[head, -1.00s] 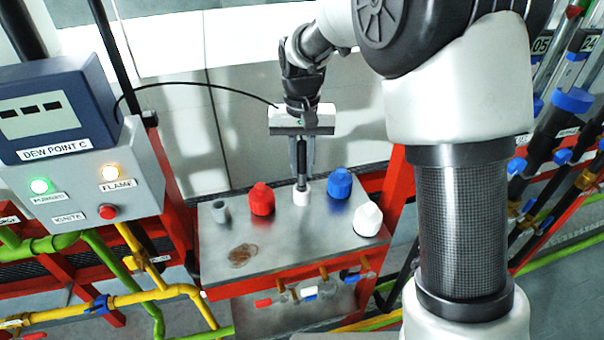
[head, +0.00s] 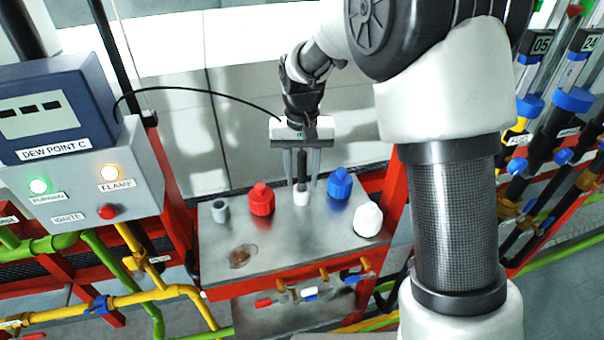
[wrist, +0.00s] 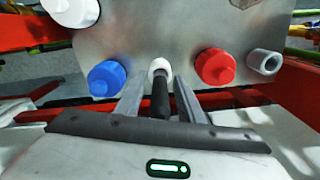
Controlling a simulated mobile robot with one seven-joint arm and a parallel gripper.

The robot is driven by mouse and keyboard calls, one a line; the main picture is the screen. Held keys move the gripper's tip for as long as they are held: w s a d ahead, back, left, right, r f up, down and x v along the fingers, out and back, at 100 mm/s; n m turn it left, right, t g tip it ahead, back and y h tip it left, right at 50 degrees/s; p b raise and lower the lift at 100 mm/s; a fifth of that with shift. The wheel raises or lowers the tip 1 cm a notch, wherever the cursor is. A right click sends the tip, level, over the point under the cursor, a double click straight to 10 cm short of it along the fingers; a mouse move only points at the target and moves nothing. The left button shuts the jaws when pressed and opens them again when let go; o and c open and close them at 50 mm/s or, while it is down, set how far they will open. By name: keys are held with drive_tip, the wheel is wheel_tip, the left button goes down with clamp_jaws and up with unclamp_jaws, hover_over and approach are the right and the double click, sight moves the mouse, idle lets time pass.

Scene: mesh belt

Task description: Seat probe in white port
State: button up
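The black probe (head: 302,168) stands upright with its lower end in the white port (head: 301,198) at the back of the metal plate. How deep it sits cannot be told. In the wrist view the probe (wrist: 160,97) also meets the white port (wrist: 158,68). My gripper (head: 301,180) is around the probe, one finger on each side. The fingers are spread, with a gap to the probe on both sides. The black cable (head: 200,87) runs from the dew point box to the top of my gripper.
The metal plate (head: 300,240) carries a red cap (head: 261,200), a blue cap (head: 340,184), a white cap (head: 368,219) and an open grey port (head: 220,211). The red and blue caps flank the white port closely. The dew point box (head: 60,110) stands at left.

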sight(303, 152)
wheel_tip(303, 152, up, 12)
drive_tip(key=shift+f, duration=0.1)
drive_tip(key=shift+s+d+r, duration=0.1)
drive_tip(key=shift+d+r, duration=0.05)
drive_tip(key=shift+r, duration=0.3)
drive_tip(key=s+d+r+t, duration=0.2)
drive_tip(key=s+d, duration=0.5)
drive_tip(key=s, duration=0.4)
drive_tip(key=s+d+r+t, duration=0.2)
drive_tip(key=s+d, duration=0.5)
drive_tip(key=s, duration=0.4)
drive_tip(key=shift+s+r+t, duration=0.2)
drive_tip(key=shift+s+t, duration=0.2)
drive_tip(key=shift+t, duration=0.4)
drive_tip(key=shift+p, duration=0.3)
drive_tip(key=shift+r+p, duration=0.65)
drive_tip(key=shift+r, duration=0.1)
